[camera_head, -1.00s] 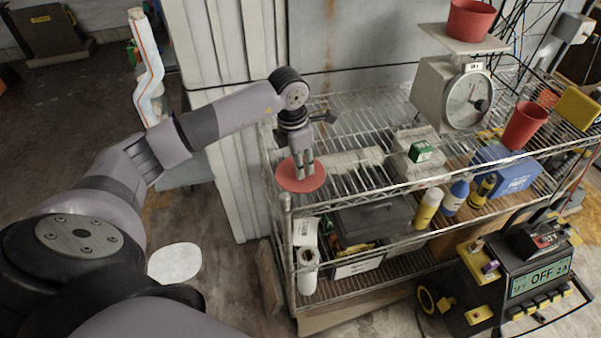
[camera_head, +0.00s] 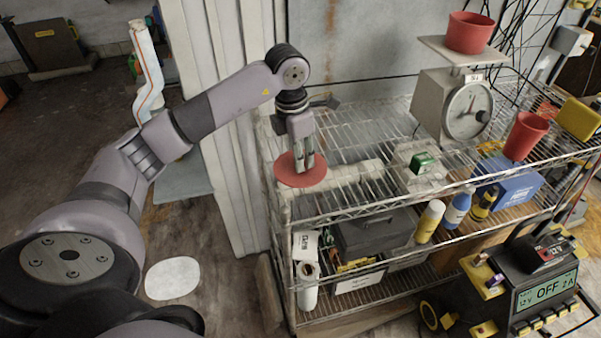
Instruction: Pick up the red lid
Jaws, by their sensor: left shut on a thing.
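The red lid (camera_head: 287,173) is a flat round disc at the left front corner of the wire shelf's top level. My left gripper (camera_head: 305,169) points down, its fingers shut on the lid near the middle. The lid looks roughly level and seems a little above the wires, though the exact gap is hard to judge. The fingers cover part of the lid. My right gripper is not in view.
The wire shelf (camera_head: 350,205) also holds a scale (camera_head: 432,105) with a red cup (camera_head: 470,32) on its pan, another red cup (camera_head: 525,136), a green box (camera_head: 423,162) and a blue box (camera_head: 512,182). A charger (camera_head: 540,270) stands at the lower right. A white pillar is close on the left.

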